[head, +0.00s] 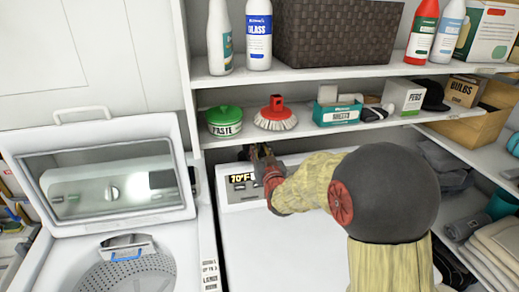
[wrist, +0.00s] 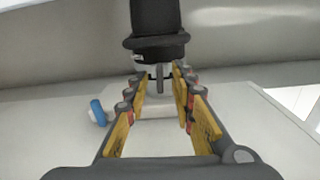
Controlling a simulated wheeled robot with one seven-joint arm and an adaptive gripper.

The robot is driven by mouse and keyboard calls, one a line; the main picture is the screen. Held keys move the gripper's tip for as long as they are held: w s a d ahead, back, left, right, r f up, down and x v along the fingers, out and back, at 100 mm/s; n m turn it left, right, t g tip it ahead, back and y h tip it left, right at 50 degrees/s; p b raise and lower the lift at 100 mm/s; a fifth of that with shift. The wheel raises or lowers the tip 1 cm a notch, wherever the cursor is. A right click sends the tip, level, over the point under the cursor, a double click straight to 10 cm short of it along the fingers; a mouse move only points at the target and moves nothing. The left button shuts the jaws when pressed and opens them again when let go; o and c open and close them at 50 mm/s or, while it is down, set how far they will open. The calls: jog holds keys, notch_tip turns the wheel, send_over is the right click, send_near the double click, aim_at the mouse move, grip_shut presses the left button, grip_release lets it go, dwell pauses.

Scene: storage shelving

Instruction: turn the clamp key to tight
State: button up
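In the wrist view, a black cylindrical part (wrist: 157,25) with a wider collar stands ahead of my gripper (wrist: 160,82). A thin grey stem with a small crossbar (wrist: 160,77) shows below it and looks like the clamp key. The yellow fingers are apart, one on each side of this stem, with visible space between; I cannot tell how deep the stem sits between them. In the head view, my gripper (head: 262,158) is at the back of the white machine, by its control panel (head: 243,183). The gripper and arm hide the key there.
A shelf (head: 300,128) with a green-lidded paste tub (head: 224,121), a red-handled brush (head: 275,113) and boxes hangs just above my gripper. An open-lidded washer (head: 105,185) stands left. A blue-and-white piece (wrist: 98,112) lies left of the fingers in the wrist view.

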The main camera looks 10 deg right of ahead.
jog(key=shift+c, duration=1.2)
grip_shut()
jog(key=shift+m+b, duration=0.4)
jog(key=shift+b, duration=0.05)
jog(key=shift+f+m+b, duration=0.15)
jog(key=shift+m+b, duration=0.75)
jog(key=shift+b, duration=0.2)
jog(key=m+b, duration=0.4)
jog(key=shift+m, duration=0.3)
jog(key=m+b, duration=0.6)
jog(key=m, duration=0.4)
jog(key=shift+d, duration=0.15)
